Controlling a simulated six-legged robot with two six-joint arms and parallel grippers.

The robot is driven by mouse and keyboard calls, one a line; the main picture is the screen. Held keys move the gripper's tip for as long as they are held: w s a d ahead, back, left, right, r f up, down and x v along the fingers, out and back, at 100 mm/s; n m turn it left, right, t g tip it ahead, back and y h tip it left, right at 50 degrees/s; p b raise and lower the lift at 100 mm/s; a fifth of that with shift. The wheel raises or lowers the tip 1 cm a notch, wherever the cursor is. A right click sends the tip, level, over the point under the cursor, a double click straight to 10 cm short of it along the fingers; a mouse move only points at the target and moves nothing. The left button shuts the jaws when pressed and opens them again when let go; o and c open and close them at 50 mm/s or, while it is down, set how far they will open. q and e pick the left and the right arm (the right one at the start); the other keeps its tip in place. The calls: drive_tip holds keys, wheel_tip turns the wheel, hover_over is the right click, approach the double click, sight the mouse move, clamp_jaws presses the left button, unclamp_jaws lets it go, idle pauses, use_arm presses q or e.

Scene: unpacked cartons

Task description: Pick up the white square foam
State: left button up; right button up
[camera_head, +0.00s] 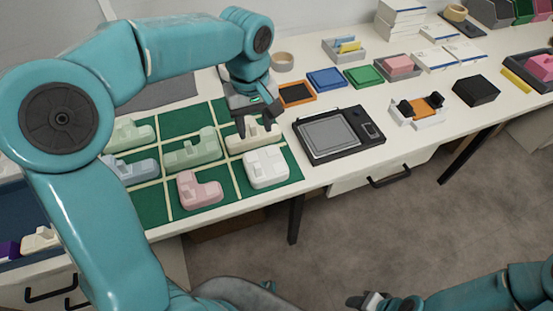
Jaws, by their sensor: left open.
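The white square foam (266,168) lies in the front right cell of the green gridded mat (284,172). Its top has shallow raised blocks. My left gripper (254,127) is open and points down over the cream foam piece (243,141), just behind the white square foam. It is apart from the white square foam, and its fingers partly cover the cream piece. My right gripper (368,301) is low at the bottom edge, away from the table, and its jaws are too small and cut off to read.
A pink foam piece (199,190) and green foam pieces (193,149) lie in nearby cells. A black scale (338,135) stands right of the mat. Further right are trays, boxes and a black block (475,90).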

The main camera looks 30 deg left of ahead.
use_arm(q)
hover_over(257, 164)
drive_tip(key=f, duration=1)
drive_tip(key=shift+s+b, duration=0.25)
drive_tip(key=shift+b, duration=0.15)
drive_tip(key=f, duration=0.5)
drive_tip(key=shift+w+f, duration=0.2)
drive_tip(key=shift+f, duration=0.15)
clamp_jaws()
